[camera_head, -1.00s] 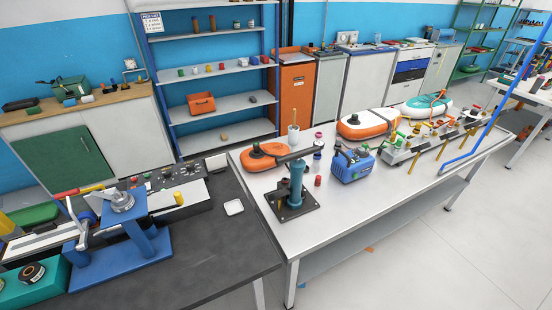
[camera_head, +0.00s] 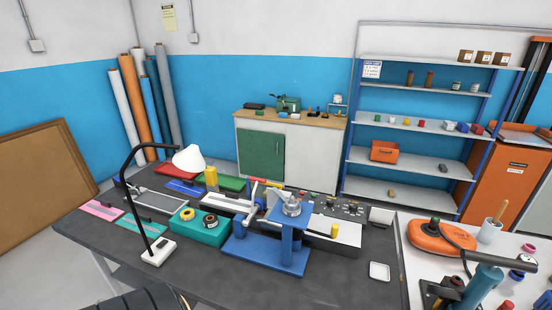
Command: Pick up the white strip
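I cannot tell for sure which piece is the white strip. On the left of the dark workbench (camera_head: 205,281) lie a pink board (camera_head: 90,206) and a teal board (camera_head: 128,222), each with a small pale piece on it. A grey tray (camera_head: 163,201) lies behind them, with red and green boards further back. A long white bar (camera_head: 226,202) lies behind the teal box (camera_head: 196,232), partly hidden by the blue press (camera_head: 270,251).
The bench's front strip is mostly clear.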

